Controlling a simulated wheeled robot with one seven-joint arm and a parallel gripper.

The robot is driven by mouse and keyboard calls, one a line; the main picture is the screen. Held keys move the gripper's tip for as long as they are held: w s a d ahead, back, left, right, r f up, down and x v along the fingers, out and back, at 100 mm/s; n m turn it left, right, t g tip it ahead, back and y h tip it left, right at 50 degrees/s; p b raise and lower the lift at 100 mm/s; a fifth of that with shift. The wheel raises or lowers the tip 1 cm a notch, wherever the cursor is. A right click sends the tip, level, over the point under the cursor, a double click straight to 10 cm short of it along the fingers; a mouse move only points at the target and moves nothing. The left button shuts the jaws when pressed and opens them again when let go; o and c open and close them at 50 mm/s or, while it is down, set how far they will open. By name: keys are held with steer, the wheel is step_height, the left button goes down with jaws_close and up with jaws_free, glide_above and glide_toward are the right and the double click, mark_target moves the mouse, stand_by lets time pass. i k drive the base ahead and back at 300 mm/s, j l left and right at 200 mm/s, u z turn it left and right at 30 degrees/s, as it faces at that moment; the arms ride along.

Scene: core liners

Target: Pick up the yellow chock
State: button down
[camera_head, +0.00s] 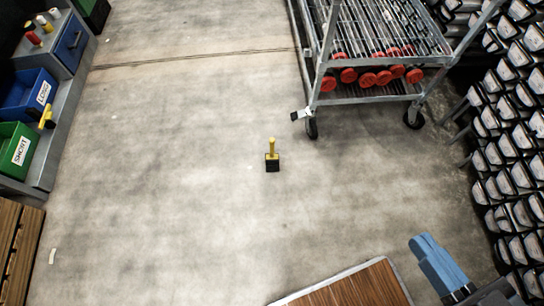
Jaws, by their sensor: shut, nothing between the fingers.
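A yellow chock (272,148) with a black base stands upright on the open concrete floor near the middle of the view. Nothing touches it. Another small yellow piece (46,118) lies at the left, beside the blue bin on the side bench; its exact shape is too small to tell. My gripper (420,243), with blue fingers, reaches in from the bottom right corner. It is shut and empty, well apart from the chock, to its right and nearer to me.
A metal wheeled rack (318,85) with red-ended rods stands at the top right. Stacked core liners (510,150) line the right side. Blue (28,95) and green (16,150) bins sit at the left. A wooden-topped surface (350,288) is at the bottom. Floor around the chock is clear.

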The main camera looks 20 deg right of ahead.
mark_target(272, 161)
steer(key=i+j, duration=0.25)
steer(key=i, duration=0.2)
steer(key=i+j, duration=0.25)
steer(key=i, duration=0.25)
steer(key=i+j, duration=0.3)
steer(key=i, duration=0.15)
